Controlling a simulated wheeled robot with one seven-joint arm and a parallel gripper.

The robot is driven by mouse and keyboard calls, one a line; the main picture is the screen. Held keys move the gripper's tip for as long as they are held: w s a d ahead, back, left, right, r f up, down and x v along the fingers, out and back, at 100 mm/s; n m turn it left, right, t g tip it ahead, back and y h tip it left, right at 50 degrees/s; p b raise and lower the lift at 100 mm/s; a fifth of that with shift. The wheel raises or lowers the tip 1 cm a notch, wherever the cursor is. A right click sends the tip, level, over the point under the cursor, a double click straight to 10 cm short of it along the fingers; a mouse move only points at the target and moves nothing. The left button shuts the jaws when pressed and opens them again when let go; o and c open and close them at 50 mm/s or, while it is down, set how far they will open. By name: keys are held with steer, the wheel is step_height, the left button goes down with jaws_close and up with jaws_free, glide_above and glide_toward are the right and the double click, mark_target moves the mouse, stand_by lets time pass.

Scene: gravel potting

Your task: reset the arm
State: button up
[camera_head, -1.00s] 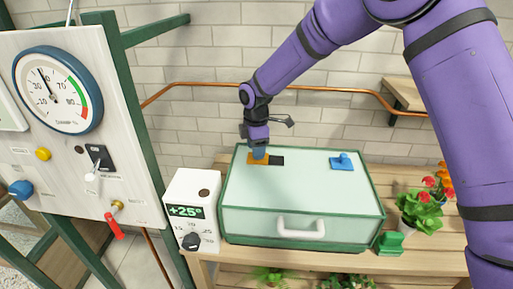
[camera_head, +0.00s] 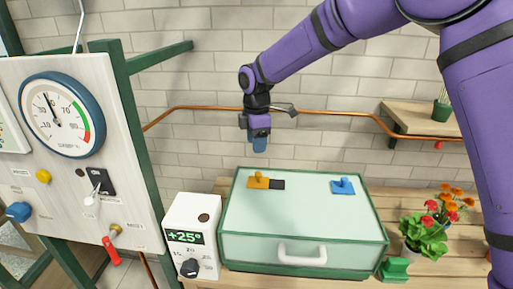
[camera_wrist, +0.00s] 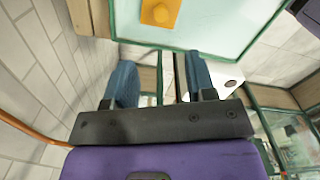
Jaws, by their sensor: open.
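My purple arm reaches in from the upper right in the head view. My gripper (camera_head: 259,146) hangs in the air above the back left part of the mint-green box, empty and apart from it. In the wrist view my gripper (camera_wrist: 162,82) shows two blue fingers spread apart with nothing between them. Below it, an orange slider knob (camera_head: 258,180) sits on the box lid beside a dark slot; the orange knob also shows in the wrist view (camera_wrist: 161,12).
The mint-green box (camera_head: 290,222) with a blue knob (camera_head: 343,186) stands on the wooden bench. A white +25° controller (camera_head: 192,235) stands left of it, flowers (camera_head: 428,232) right. A gauge panel (camera_head: 75,160) fills the left. A copper pipe (camera_head: 340,112) crosses the wall behind my gripper.

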steer(key=s+d+r+m+t, duration=0.1)
steer(key=s+d+r+m, duration=0.4)
steer(key=s+d+r, duration=0.45)
steer(key=s+d+r+m+t, duration=0.2)
steer(key=s+d+r+m, duration=0.35)
steer(key=d, duration=0.65)
steer(key=s+d+m+t, duration=0.1)
steer(key=s+d+m, duration=0.5)
steer(key=s, duration=0.4)
steer(key=s+d+r+m+t, duration=0.1)
steer(key=s+d+m, duration=0.4)
steer(key=s+d, duration=0.2)
steer(key=s, duration=0.2)
steer(key=shift+s+d+r+m, duration=0.2)
steer(key=shift+s+d+m, duration=0.15)
